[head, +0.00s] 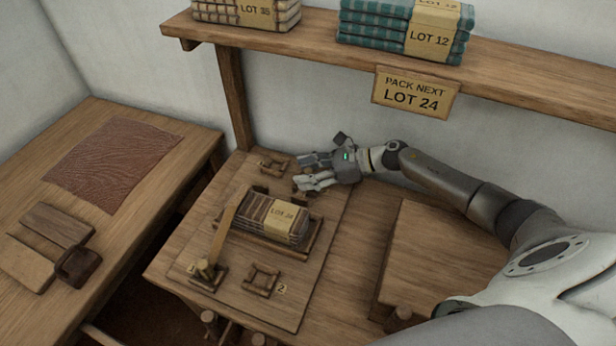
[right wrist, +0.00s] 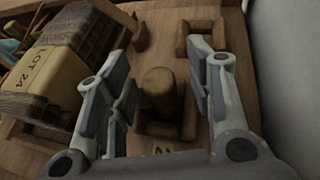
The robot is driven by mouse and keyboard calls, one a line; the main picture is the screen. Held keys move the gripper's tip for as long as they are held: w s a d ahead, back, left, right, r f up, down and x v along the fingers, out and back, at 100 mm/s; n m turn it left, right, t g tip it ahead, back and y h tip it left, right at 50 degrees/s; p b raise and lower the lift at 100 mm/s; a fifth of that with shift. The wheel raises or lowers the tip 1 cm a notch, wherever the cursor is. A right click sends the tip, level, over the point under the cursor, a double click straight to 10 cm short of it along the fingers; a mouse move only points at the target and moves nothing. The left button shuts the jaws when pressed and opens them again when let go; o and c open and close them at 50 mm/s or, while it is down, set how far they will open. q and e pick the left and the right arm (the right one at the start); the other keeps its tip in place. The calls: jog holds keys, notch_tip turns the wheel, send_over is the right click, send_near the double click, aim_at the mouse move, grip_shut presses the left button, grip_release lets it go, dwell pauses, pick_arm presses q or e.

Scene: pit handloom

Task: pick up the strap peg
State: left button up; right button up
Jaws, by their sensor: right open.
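A short, round wooden peg (right wrist: 159,86), which I take for the strap peg, stands in a small wooden frame in the right wrist view. My right gripper (head: 299,172) is at the far end of the loom-side board, its fingers spread on either side of the peg. I see gaps between peg and fingers, so it does not look gripped. In the head view the gripper mostly hides the peg. My left gripper is not in view.
A striped cloth bundle labelled LOT 24 (head: 270,222) lies on the board (head: 235,292). Empty square frames (head: 262,279) sit nearby. A shelf (head: 330,41) with cloth stacks overhangs the back.

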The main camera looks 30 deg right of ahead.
jog(key=c, duration=0.9)
jog(key=shift+c, duration=0.3)
jog(key=shift+r, duration=0.15)
